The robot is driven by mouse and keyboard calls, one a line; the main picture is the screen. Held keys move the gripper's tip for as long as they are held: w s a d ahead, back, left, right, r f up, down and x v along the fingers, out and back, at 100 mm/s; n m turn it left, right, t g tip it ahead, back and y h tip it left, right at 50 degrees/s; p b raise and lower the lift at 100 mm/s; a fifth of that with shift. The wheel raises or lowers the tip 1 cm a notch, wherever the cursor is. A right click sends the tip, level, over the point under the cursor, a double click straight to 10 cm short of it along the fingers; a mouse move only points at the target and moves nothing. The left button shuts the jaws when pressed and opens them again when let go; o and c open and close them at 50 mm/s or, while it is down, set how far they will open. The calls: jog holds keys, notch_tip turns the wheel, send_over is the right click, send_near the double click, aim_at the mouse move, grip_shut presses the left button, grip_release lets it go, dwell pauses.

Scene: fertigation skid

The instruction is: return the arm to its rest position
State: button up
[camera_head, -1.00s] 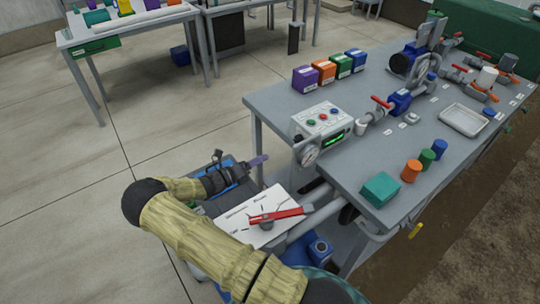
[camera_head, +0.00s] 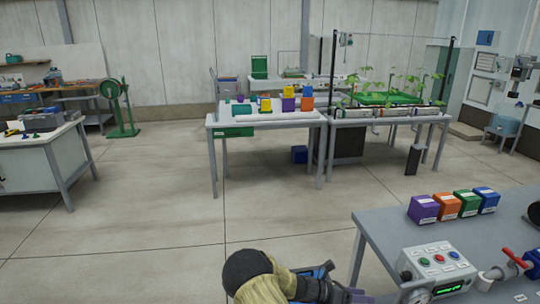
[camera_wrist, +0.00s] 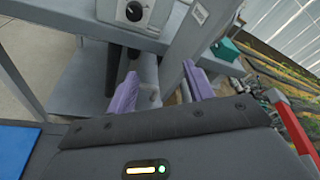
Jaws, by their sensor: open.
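My arm (camera_head: 262,278) is bent at the bottom edge of the head view, beside the near left corner of the grey skid bench (camera_head: 380,235). Most of the arm is cut off by the frame. My gripper shows in the wrist view (camera_wrist: 160,88), its two purple fingers apart and nothing held between them. In the wrist view, a grey pipe and bench frame lie beyond the fingers. I cannot tell the exact gap to them.
A control box (camera_head: 436,268) with coloured buttons and a purple, an orange, a green and a blue box stand on the bench. A red bar (camera_wrist: 290,128) and a teal box (camera_wrist: 224,48) show at right in the wrist view. Open floor (camera_head: 130,235) lies left.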

jog(key=s+a+r+m+y+p, duration=0.1)
jog(key=s+r+m+y, duration=0.1)
jog(key=s+m+y, duration=0.1)
jog(key=s+a+r+m+g+y+p, duration=0.1)
jog(key=s+r+m+y, duration=0.1)
jog(key=s+m, duration=0.1)
jog(key=s+a+r+m+g+y+p, duration=0.1)
jog(key=s+r+m+y, duration=0.1)
jog(key=s+m+y, duration=0.1)
jog(key=shift+s+a+m+y, duration=0.25)
jog(key=shift+a+m+y, duration=0.05)
jog(key=shift+m, duration=0.5)
jog(key=s+a+r+m+t+y+p, duration=0.2)
jog(key=s+a+r+m+y, duration=0.1)
jog(key=r+m, duration=0.4)
jog(key=s+a+r+m+t+y+p, duration=0.2)
jog(key=s+a+r+m, duration=0.4)
jog(key=r, duration=0.3)
jog(key=shift+s+a+r+m+t+y, duration=0.35)
jog(key=shift+s+m+t+y, duration=0.3)
jog(key=shift+y, duration=0.45)
jog(key=shift+w, duration=0.1)
jog(key=c, duration=0.3)
jog(key=shift+c, duration=0.2)
